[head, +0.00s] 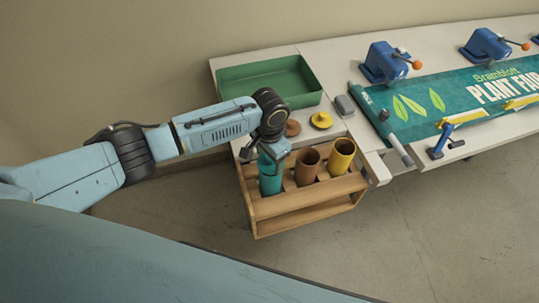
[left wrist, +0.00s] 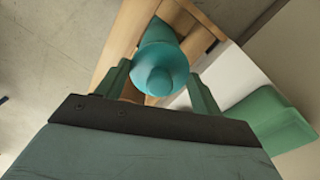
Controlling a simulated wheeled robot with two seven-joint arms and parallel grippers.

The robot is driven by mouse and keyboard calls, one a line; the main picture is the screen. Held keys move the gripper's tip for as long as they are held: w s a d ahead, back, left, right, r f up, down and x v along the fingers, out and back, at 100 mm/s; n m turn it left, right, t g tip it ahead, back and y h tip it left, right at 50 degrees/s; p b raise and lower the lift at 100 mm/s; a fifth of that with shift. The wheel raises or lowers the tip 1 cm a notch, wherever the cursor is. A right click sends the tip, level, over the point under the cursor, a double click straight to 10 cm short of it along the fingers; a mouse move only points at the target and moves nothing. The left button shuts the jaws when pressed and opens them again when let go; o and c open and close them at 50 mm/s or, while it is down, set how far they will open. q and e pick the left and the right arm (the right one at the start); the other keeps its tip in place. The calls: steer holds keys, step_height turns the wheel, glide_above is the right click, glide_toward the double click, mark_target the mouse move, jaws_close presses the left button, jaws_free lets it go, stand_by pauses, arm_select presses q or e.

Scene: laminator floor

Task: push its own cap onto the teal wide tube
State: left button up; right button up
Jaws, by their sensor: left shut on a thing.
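The teal wide tube (head: 270,180) stands in the left place of a wooden rack (head: 305,205) on the front of the table. My left gripper (head: 273,150) is over the tube's top end, pointing down. In the left wrist view its fingers (left wrist: 160,84) are shut on the teal cap (left wrist: 160,68), a round disc with a knob. The cap is in line with the tube (left wrist: 157,30), which shows behind it. The gripper hides the tube's mouth in the head view, so I cannot tell whether the cap touches it or how far it is on. My right gripper is out of view.
A brown tube (head: 307,168) and a yellow tube (head: 341,158) stand open in the rack to the right. A brown cap (head: 292,128) and a yellow cap (head: 321,120) lie behind them. A green tray (head: 240,73) and a teal banner (head: 450,97) with blue clamps (head: 385,62) are further back.

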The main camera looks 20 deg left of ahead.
arm_select(q)
steer(key=shift+p, duration=0.45)
stand_by(0.6)
steer(key=shift+f, duration=0.55)
stand_by(1.3)
steer(key=shift+p, duration=0.5)
stand_by(0.4)
steer(key=o, duration=1)
steer(key=shift+o, duration=0.9)
